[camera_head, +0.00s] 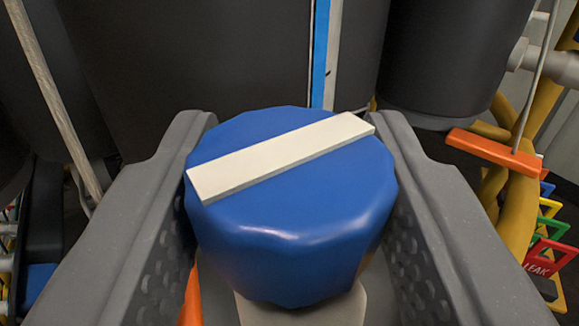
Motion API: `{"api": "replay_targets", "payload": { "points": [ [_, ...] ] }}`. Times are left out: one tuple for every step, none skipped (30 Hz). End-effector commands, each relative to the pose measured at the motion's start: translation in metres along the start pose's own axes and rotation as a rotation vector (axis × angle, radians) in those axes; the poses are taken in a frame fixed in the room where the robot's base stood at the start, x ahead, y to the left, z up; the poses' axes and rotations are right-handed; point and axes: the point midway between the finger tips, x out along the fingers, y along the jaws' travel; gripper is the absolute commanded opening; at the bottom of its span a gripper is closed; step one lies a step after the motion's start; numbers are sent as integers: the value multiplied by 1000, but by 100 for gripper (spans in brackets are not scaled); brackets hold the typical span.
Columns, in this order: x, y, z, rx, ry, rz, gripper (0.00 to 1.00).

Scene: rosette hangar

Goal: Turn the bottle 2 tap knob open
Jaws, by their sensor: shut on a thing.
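A blue round knob (300,222) with a white bar (280,155) across its top fills the middle of the view. The bar slants from lower left to upper right. My gripper (293,200) has one grey finger on each side of the knob and is shut on it. The finger pads are dimpled on their inner faces. No bottle number shows on the knob, and what lies beneath it is mostly hidden.
Large dark cylinders (190,60) stand close behind the knob. An orange handle (495,151) hangs on a wire at right, near yellow pipes (515,215) and coloured tags, one red tag (545,262) reading LEAK. A pale rod (55,100) slants at left.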

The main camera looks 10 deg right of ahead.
Motion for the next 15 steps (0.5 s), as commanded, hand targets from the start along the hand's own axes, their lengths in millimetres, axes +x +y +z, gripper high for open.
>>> {"api": "replay_targets", "payload": {
  "points": [
    [0,3,-7,2,-1,-29,16],
    [0,3,-8,2,0,-50,16],
    [0,3,-7,1,-1,-78,16],
    [0,4,-8,2,1,-100,16],
    [0,3,-8,2,1,-122,16],
    [0,4,-6,2,-1,-150,16],
    [0,4,-6,2,0,-173,16],
    [0,4,-7,1,1,-196,16],
    [0,4,-7,0,1,-225,16],
    [0,4,-6,0,0,-247,16],
    [0,4,-6,-1,0,-269,16],
    [0,3,-6,0,1,-300,16],
    [0,4,-6,0,1,-321,16],
    [0,4,-5,1,1,-342,16],
    [0,4,-5,1,1,-371,16]
  ]
}}
